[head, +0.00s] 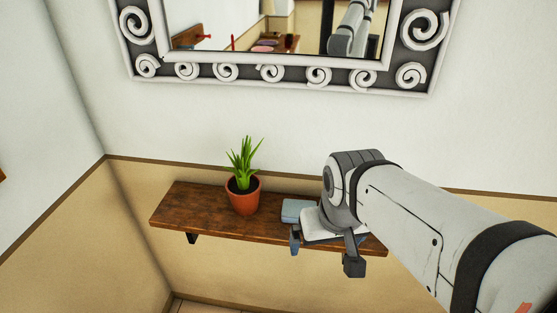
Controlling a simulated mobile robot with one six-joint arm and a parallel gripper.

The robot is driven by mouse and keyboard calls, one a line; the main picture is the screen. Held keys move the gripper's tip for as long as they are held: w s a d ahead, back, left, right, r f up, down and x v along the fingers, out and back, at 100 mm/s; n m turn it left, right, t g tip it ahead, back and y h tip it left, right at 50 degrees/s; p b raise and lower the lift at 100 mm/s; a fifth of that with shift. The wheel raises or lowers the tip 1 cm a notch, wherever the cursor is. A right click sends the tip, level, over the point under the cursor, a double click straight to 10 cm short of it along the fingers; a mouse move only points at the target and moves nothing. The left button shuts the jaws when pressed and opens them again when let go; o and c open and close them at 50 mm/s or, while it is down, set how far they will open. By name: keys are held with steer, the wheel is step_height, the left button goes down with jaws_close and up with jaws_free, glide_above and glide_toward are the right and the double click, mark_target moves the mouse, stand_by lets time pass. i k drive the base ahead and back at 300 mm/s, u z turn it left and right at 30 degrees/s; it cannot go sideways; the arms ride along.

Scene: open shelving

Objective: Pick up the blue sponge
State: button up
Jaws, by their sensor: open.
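A blue-grey block that looks like the blue sponge (297,209) lies on the brown wooden wall shelf (195,210), right of the potted plant. My arm reaches in from the right, and my gripper (323,256) hangs at the shelf's front edge, just right of and in front of the block. Its two dark fingers are spread wide apart, with no object seen between the tips. My arm's wrist hides the block's right end and part of the shelf. I cannot tell whether the gripper touches the block.
A green plant in a terracotta pot (244,196) stands close left of the block. A mirror with a scrolled frame (270,74) hangs above. The shelf's left end is bare. The wall is close behind, and a corner lies at left.

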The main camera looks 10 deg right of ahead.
mark_target(291, 208)
steer(key=u, duration=1.75)
steer(key=k, duration=1)
steer(key=z, duration=1.1)
steer(key=i, duration=1)
steer(key=z, duration=0.05)
